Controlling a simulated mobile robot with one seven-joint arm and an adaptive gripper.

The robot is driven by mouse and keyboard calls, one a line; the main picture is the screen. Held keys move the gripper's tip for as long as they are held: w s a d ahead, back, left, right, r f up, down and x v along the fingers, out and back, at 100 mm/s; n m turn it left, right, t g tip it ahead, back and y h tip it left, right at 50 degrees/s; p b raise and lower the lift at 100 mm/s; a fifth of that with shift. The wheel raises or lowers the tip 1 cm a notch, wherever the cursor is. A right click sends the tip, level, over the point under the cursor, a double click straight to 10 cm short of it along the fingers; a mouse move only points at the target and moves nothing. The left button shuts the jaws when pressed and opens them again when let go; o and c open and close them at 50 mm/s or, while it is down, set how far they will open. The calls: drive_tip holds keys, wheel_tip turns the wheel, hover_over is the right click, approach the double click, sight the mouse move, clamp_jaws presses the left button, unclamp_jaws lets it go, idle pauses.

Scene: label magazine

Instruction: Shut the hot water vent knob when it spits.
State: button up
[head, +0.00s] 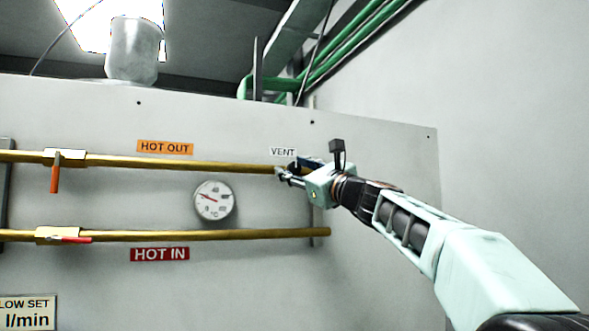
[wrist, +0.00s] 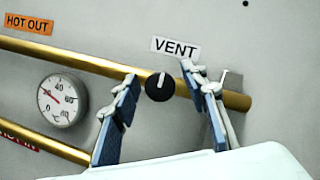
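The vent knob (wrist: 160,86) is a round black knob with a white pointer line, on the upper brass pipe below the VENT label (wrist: 175,47). In the wrist view my gripper (wrist: 160,80) is open, with one blue-padded finger on each side of the knob and a gap to both. In the head view my gripper (head: 284,174) is at the right end of the hot out pipe (head: 220,167), just under the VENT label (head: 283,152), and hides the knob. No water or spray shows at the knob.
A round dial gauge (head: 214,200) sits between the pipes. The hot out pipe has a red-handled valve (head: 55,175) with its lever down. The lower hot in pipe (head: 200,235) has a red lever (head: 70,240) lying along it. The panel right of the pipes is bare.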

drive_tip(key=shift+s+d, duration=0.1)
drive_tip(key=v, duration=1.1)
drive_tip(key=shift+s+d+f, duration=0.2)
drive_tip(key=shift+s, duration=0.1)
